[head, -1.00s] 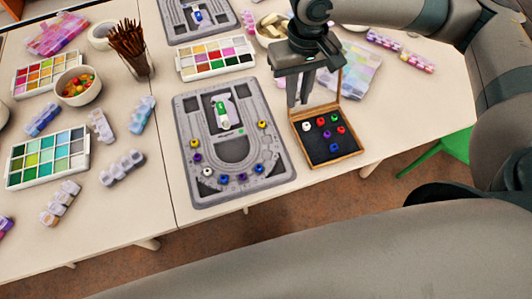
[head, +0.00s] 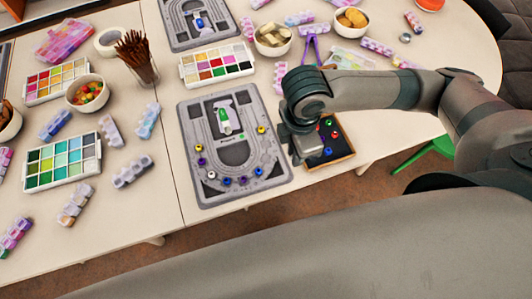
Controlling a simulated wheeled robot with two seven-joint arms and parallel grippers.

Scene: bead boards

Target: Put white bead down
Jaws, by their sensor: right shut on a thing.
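My right gripper (head: 301,155) points down at the left edge of the small dark wooden box (head: 341,155). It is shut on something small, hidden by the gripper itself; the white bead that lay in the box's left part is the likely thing. A red bead (head: 334,134), a green bead (head: 332,121) and a blue bead (head: 327,151) show in the box. The grey bead board (head: 188,123) lies left of the gripper. Another white bead (head: 211,175) sits in its curved groove among yellow, purple and blue beads. My left gripper is out of view.
A paint-like palette (head: 216,64) and a second bead board (head: 177,42) lie behind. Bowls and clear bead cases stand at the back right. My right arm covers the box's far side. The table strip left of the board is clear.

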